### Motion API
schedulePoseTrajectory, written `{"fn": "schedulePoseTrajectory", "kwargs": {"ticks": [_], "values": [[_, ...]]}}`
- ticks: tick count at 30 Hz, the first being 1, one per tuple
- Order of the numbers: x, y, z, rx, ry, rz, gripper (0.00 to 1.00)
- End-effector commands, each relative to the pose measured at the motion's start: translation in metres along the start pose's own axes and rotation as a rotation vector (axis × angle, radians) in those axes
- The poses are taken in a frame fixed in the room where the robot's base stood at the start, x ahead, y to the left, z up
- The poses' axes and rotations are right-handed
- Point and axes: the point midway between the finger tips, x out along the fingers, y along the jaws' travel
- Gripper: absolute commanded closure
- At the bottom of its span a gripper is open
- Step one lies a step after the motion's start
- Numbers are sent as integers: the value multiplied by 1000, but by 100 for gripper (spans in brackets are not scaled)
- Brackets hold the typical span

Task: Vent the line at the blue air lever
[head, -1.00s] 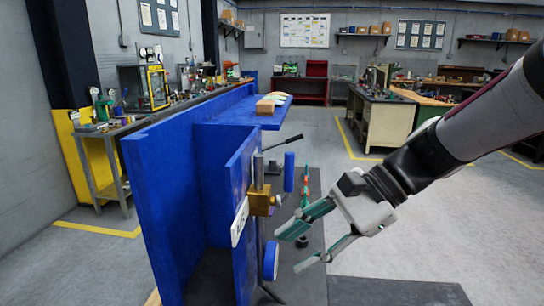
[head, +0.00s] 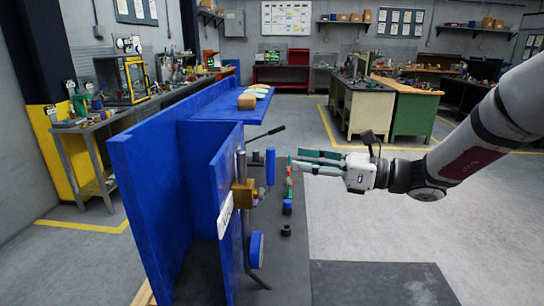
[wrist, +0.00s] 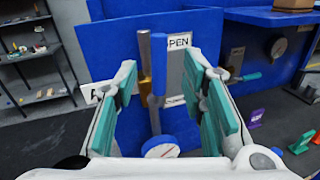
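The blue air lever (head: 270,166) stands upright beside the brass valve body (head: 243,193) on the blue panel. In the wrist view the lever (wrist: 158,64) appears between my fingers, in front of a sign reading "OPEN" (wrist: 180,42). My gripper (head: 292,160) is level, to the right of the lever in the head view, with a gap visible between them. In the wrist view its teal-padded fingers (wrist: 162,78) are wide apart and hold nothing.
A white label (head: 226,214) is left of the valve. A black-handled lever (head: 265,138) sticks out beyond it. Small parts, including a purple block (wrist: 255,118) and a green piece (wrist: 302,142), rest on the dark bench at right. A blue shelf (head: 215,108) carries a box.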

Motion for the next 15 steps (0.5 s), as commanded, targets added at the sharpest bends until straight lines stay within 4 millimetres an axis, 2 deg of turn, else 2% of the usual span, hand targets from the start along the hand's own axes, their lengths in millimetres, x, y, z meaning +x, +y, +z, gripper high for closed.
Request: {"fn": "schedulePoseTrajectory", "kwargs": {"ticks": [1, 6, 10, 15], "values": [[12, 2, 0, 0, 1, 5, 62], [44, 2, 0, 0, 1, 4, 62], [64, 2, 0, 0, 1, 4, 62], [79, 1, 0, 0, 1, 1, 62]]}}
